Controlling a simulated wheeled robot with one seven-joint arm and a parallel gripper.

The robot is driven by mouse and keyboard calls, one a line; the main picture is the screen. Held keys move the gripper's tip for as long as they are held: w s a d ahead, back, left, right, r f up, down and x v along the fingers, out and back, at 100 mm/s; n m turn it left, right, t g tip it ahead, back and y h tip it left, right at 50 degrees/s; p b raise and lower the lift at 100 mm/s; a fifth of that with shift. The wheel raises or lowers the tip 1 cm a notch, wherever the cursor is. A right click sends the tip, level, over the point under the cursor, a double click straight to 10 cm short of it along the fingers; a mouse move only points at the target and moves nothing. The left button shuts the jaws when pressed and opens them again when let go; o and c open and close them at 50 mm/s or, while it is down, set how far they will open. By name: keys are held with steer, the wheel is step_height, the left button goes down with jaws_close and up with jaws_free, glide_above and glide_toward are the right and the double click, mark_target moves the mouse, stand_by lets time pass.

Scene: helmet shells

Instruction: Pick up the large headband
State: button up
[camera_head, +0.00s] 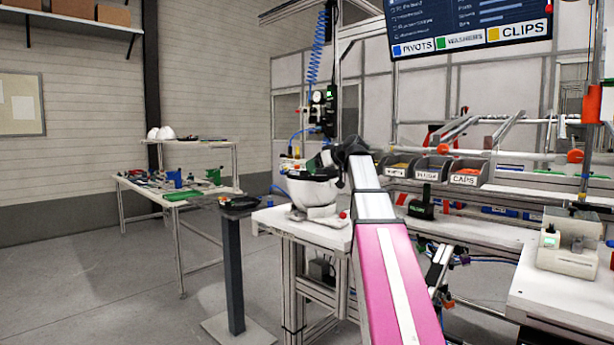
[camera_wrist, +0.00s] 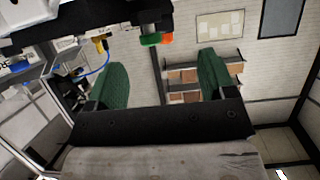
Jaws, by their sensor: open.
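I cannot clearly make out the large headband in either view. A small dark item lies on the black top of a pedestal (camera_head: 240,205) left of the workbench, too small to identify. My gripper (camera_head: 322,160) is at the end of my arm, just above a white helmet shell (camera_head: 313,188) on a white stand on the bench. Whether it touches the shell is unclear. In the wrist view my gripper (camera_wrist: 162,68) has its two green-padded fingers wide apart, with nothing between them.
A side table (camera_head: 180,190) with tools and green parts stands at the left, with white shells (camera_head: 160,133) on its rear shelf. Grey labelled bins (camera_head: 433,168) line the bench. A white device (camera_head: 570,245) sits at right. Floor around the pedestal is open.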

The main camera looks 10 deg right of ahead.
mark_target(301, 175)
steer(key=shift+x, duration=3.55)
steer(key=shift+w+d, duration=0.15)
steer(key=c, duration=1)
